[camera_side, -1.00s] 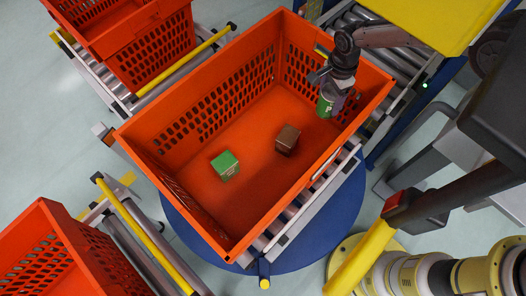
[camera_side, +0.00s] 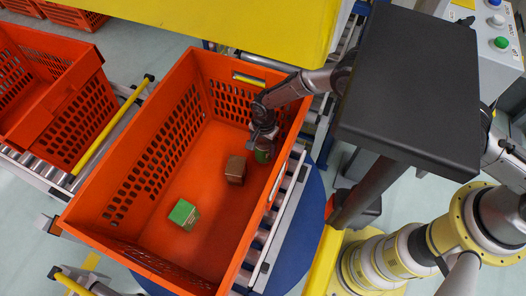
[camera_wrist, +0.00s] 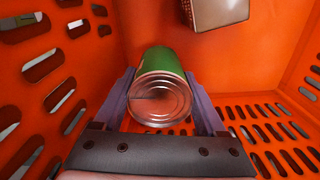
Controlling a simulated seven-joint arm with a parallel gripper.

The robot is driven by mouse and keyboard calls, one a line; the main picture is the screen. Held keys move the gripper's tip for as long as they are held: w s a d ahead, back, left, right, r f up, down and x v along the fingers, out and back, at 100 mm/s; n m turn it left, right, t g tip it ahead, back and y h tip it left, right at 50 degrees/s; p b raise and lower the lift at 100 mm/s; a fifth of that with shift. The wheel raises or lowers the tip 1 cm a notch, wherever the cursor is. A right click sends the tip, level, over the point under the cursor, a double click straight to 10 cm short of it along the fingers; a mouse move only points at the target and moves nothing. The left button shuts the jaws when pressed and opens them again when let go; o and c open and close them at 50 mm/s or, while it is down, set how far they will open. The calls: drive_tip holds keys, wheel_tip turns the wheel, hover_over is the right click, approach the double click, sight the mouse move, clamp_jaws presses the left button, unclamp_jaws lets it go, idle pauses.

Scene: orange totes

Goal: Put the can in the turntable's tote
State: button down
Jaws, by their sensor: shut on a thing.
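The green can (camera_side: 263,155) is in my gripper (camera_side: 264,138), inside the orange tote (camera_side: 93,205) on the blue turntable (camera_side: 304,232), near the tote's right wall. In the wrist view the can (camera_wrist: 160,95) lies between the two fingers of my gripper (camera_wrist: 160,78), its round metal end facing the camera. My gripper is shut on it. I cannot tell whether the can touches the tote floor.
A brown box (camera_side: 235,170) lies on the tote floor just left of the can; it also shows in the wrist view (camera_wrist: 219,12). A green-topped box (camera_side: 184,214) lies farther to the front left. Another orange tote (camera_side: 75,115) stands at left.

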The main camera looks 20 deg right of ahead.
drive_tip(key=shift+f, duration=1.6)
drive_tip(key=shift+f, duration=0.2)
unclamp_jaws()
drive_tip(key=shift+r, duration=0.1)
wheel_tip(320, 180, up, 12)
drive_tip(key=shift+r, duration=0.1)
